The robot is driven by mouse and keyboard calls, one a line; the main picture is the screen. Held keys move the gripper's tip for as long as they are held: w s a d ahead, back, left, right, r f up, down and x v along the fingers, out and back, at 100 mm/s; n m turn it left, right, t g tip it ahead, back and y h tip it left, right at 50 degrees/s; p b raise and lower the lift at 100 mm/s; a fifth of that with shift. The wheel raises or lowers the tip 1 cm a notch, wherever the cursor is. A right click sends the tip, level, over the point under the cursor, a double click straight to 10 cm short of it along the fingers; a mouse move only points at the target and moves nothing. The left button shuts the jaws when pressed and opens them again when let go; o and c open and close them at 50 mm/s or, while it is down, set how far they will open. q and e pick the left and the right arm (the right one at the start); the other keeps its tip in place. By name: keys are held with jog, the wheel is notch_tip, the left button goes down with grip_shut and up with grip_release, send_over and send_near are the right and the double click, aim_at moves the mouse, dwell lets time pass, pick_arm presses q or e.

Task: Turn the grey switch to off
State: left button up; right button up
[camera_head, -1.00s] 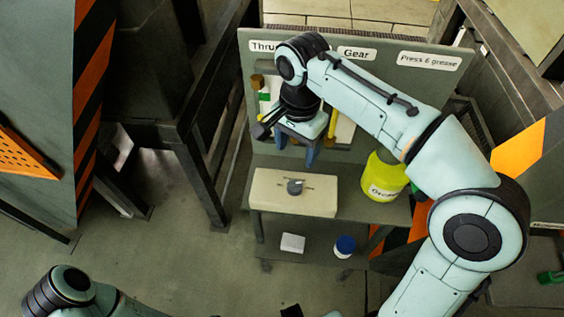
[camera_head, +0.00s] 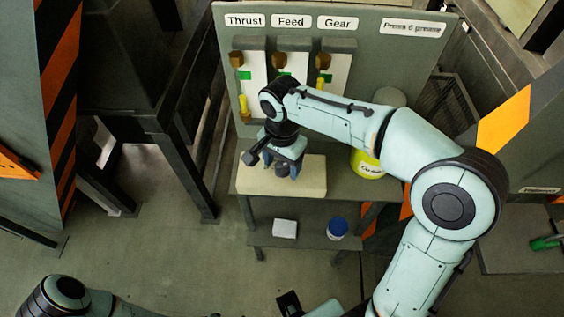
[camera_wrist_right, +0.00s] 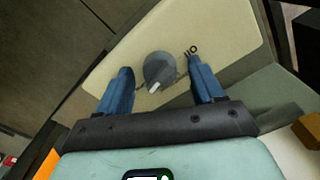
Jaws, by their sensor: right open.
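The grey switch (camera_wrist_right: 159,70) is a round knob with a pale pointer mark, on the top face of a cream box (camera_head: 312,180). In the head view the knob is hidden or nearly hidden behind my right gripper (camera_head: 288,172). In the right wrist view my right gripper (camera_wrist_right: 160,88) is open, with one blue finger on each side of the knob. Whether the fingers touch the knob I cannot tell. An "O" mark shows on the box to the knob's upper right. The left arm's links show at the lower left of the head view, but its gripper is not clear.
A panel behind carries gauges labelled Thrust (camera_head: 245,20), Feed (camera_head: 291,20) and Gear (camera_head: 338,22). A yellow grease bucket (camera_head: 366,165) stands right of the box. A white block (camera_head: 285,228) and a blue-lidded jar (camera_head: 337,228) sit on the lower shelf.

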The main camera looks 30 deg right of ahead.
jog(key=c, duration=1.1)
jog(key=shift+o, duration=0.2)
